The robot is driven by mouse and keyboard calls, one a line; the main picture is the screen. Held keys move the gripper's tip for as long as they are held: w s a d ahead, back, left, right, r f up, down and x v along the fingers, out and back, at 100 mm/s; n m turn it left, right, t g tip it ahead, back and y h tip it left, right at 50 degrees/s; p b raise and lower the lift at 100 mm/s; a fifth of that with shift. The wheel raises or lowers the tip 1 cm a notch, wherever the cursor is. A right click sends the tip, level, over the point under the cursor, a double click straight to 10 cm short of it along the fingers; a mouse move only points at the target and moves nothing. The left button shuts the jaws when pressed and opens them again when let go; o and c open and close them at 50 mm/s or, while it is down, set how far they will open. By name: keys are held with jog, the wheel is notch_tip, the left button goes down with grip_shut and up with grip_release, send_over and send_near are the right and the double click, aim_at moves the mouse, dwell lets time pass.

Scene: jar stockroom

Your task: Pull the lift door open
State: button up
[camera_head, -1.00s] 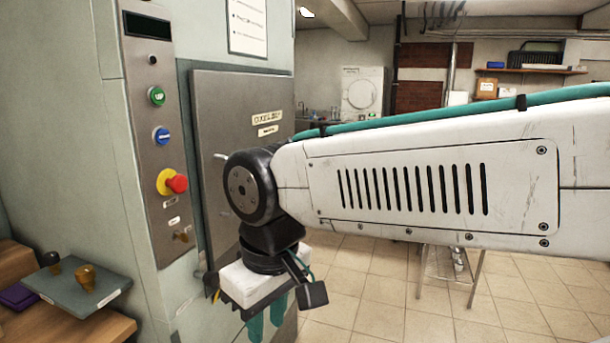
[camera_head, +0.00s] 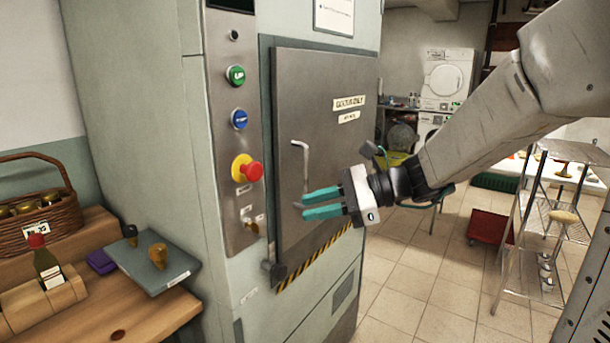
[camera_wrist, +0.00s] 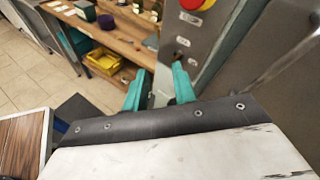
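The lift door (camera_head: 340,120) is a grey metal panel in the pale green housing. It looks shut in its frame and shows in the wrist view (camera_wrist: 298,62). Its bar handle (camera_head: 305,162) stands upright near the door's left edge, and a slanting bar, apparently this handle, shows in the wrist view (camera_wrist: 272,76). My gripper (camera_head: 304,206) reaches in from the right, in front of the door near the handle's lower end. Its two teal fingers are apart with nothing between them, as in the wrist view (camera_wrist: 159,72). I cannot tell whether a finger touches the handle.
Left of the door is a control panel (camera_head: 229,130) with green and blue buttons, a red stop knob (camera_head: 251,171) and a key. A wooden bench (camera_head: 140,318) with a basket (camera_head: 40,190) stands left. A wire shelf (camera_head: 540,230) stands right. Tiled floor (camera_head: 420,250) is clear between.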

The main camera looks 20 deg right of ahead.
aim_at(306, 174)
jog(key=w+d+m+t, duration=0.6)
jog(key=w+d+m, duration=0.2)
jog(key=w, duration=0.2)
jog(key=shift+t, duration=0.3)
jog(key=x, duration=0.7)
jog(key=shift+r, duration=0.3)
grip_shut()
